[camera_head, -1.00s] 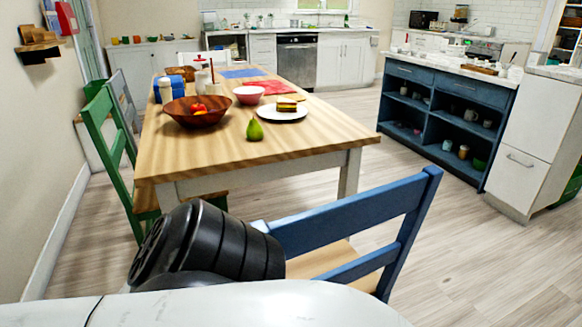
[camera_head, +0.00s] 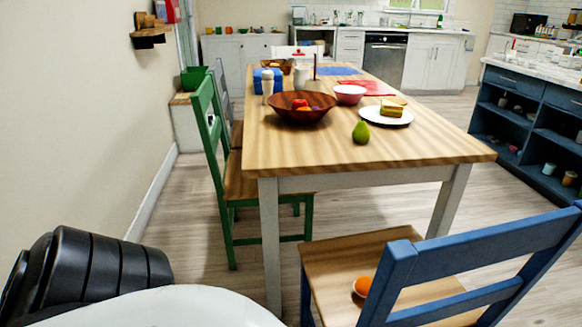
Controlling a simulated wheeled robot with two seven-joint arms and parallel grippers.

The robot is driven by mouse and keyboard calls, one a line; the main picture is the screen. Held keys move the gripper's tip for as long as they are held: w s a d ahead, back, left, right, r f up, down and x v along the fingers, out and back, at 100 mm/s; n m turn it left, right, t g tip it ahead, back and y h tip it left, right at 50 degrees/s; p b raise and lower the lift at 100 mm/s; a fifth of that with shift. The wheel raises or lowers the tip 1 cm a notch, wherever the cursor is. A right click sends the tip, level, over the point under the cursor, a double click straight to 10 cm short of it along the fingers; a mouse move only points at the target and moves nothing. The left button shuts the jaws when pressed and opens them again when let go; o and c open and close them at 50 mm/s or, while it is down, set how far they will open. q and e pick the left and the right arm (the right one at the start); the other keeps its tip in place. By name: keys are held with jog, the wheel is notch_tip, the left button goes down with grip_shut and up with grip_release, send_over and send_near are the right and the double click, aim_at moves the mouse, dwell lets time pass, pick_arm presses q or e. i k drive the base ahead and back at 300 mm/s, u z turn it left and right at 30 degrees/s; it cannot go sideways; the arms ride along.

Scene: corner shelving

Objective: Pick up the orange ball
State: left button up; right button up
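A round orange object (camera_head: 363,286), which looks like the orange ball, rests on the wooden seat (camera_head: 335,262) of the blue chair. Neither of my grippers is in view. A black part of my own arm shows at the lower left, well left of the chair.
The blue chair's back (camera_head: 470,265) stands between me and its seat. A green chair (camera_head: 226,175) stands left of the table. Floor at the left is clear.

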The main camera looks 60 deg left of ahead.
aim_at(361, 286)
jog(key=u, duration=1.25)
jog(key=i, duration=0.5)
jog(key=k, duration=0.5)
jog(key=z, duration=2.35)
jog(key=k, duration=0.25)
jog(key=u, duration=2.7)
